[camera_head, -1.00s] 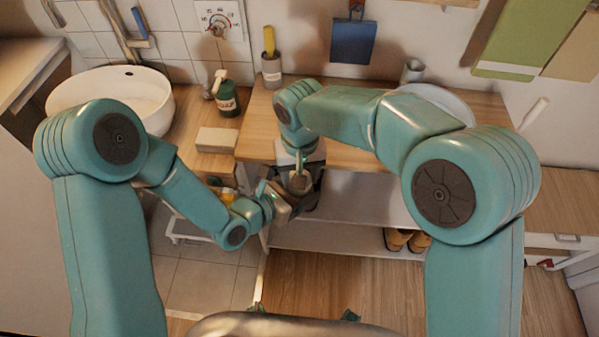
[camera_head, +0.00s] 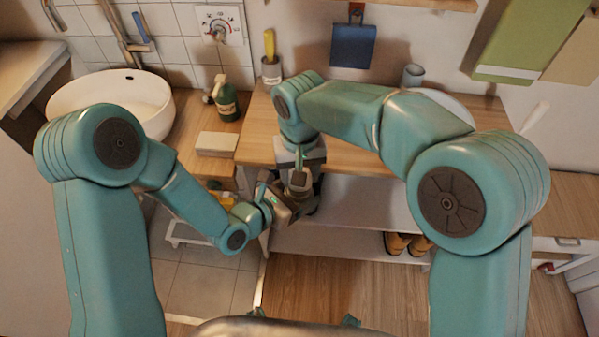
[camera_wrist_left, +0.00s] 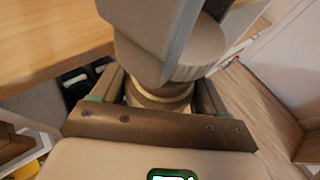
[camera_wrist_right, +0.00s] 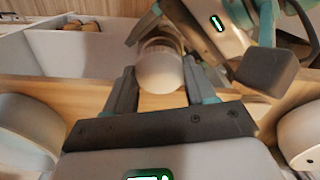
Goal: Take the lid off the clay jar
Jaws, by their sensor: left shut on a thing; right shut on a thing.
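The clay jar (camera_wrist_left: 160,104) shows in the left wrist view as a pale brown banded round body between the fingers of my left gripper (camera_wrist_left: 157,92), which is shut on it. A pale round top with a ribbed edge, seemingly the lid (camera_wrist_right: 160,72), sits between the fingers of my right gripper (camera_wrist_right: 161,88), which is shut on it. In the head view my left gripper (camera_head: 284,206) and right gripper (camera_head: 299,180) meet near the table's front edge and mostly hide the jar. Whether lid and jar touch cannot be told.
The wooden table (camera_head: 350,150) lies behind the grippers, with a white shelf below holding brown boots (camera_head: 398,243). A green bottle (camera_head: 226,98), a pale block (camera_head: 217,145) and a white basin (camera_head: 110,100) stand to the left. A grey cup (camera_head: 412,74) stands at the back.

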